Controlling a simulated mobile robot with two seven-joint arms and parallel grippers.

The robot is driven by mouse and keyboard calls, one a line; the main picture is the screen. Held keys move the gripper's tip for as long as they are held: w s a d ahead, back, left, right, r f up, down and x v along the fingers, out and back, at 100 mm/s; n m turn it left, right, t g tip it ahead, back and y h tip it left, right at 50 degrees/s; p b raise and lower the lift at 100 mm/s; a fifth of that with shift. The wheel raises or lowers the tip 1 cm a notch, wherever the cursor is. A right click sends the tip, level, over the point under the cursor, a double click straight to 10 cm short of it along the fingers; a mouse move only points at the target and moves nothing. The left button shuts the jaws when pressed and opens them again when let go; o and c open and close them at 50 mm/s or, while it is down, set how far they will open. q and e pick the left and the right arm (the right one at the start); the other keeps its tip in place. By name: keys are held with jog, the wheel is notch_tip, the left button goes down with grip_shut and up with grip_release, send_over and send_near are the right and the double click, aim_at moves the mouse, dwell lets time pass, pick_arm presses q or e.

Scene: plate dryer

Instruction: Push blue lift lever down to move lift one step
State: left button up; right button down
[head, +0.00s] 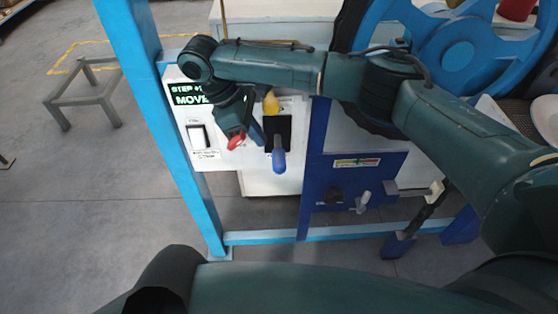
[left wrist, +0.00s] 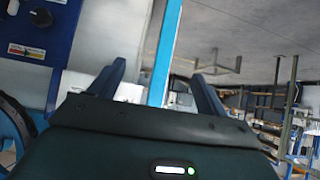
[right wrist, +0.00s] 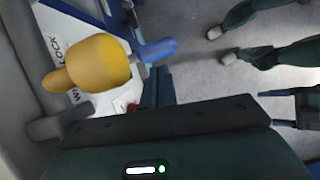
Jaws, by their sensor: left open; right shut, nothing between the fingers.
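The blue lift lever (head: 278,158) sticks out of a dark slot plate on the white control panel and points downward in the head view. It also shows in the right wrist view (right wrist: 157,50). My right gripper (head: 257,134) is shut and empty just left of the lever. In the right wrist view its closed fingertips (right wrist: 158,80) are close below the lever; I cannot tell whether they touch it. My left gripper (left wrist: 160,78) is open and empty, away from the panel, and is seen only in the left wrist view.
A yellow knob (head: 271,103) sits just above the blue lever and looms large in the right wrist view (right wrist: 98,62). A red handle (head: 236,141) and a white switch (head: 198,136) are to the left. A blue frame post (head: 150,90) stands beside the panel. A dark blue panel (head: 335,188) is at right.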

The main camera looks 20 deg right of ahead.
aim_at(275, 158)
jog(key=b+x, duration=0.3)
jog(key=x, duration=0.2)
jog(key=shift+a, duration=0.1)
jog(key=shift+s+d+f+b, duration=0.1)
jog(key=shift+d+f+b, duration=0.15)
jog(key=shift+f+b, duration=0.35)
jog(key=shift+d, duration=0.1)
pick_arm(q)
jog(key=shift+w+d+f+t+h, duration=0.2)
jog(key=shift+d+f+t+h, duration=0.1)
jog(key=shift+d+f+h, duration=0.25)
jog(key=shift+d, duration=0.1)
